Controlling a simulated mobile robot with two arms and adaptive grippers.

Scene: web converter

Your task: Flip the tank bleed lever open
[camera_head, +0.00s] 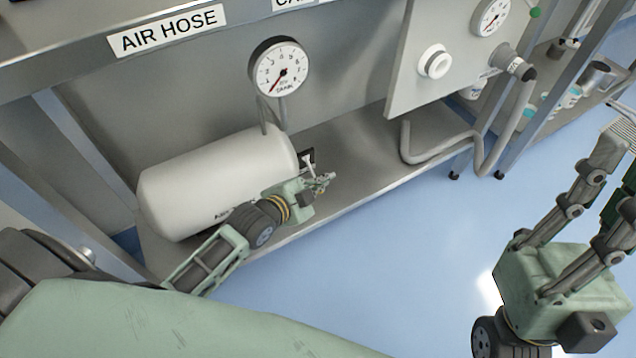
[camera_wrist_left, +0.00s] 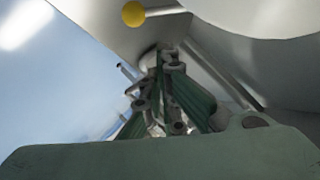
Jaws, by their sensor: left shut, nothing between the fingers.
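The white tank (camera_head: 215,180) lies on its side on the metal shelf, and part of it shows at the top of the left wrist view (camera_wrist_left: 265,15). A small light fitting (camera_head: 308,163) with a dark part beside it is at the tank's right end; I cannot make out the lever's position. In the left wrist view a yellow ball (camera_wrist_left: 133,13) sits on a thin metal stem. My left gripper (camera_head: 331,178) is shut and empty, just right of the tank's end. Its closed fingertips (camera_wrist_left: 165,48) are below and right of the ball, seemingly apart from it. My right gripper (camera_head: 621,165) is open and empty, away from the tank.
A dial gauge (camera_head: 279,67) stands above the tank on a bent pipe. A panel (camera_head: 410,75) with a white knob and another gauge is to the right, with a grey hose (camera_head: 437,150) below. The shelf (camera_head: 350,150) is bare right of the tank.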

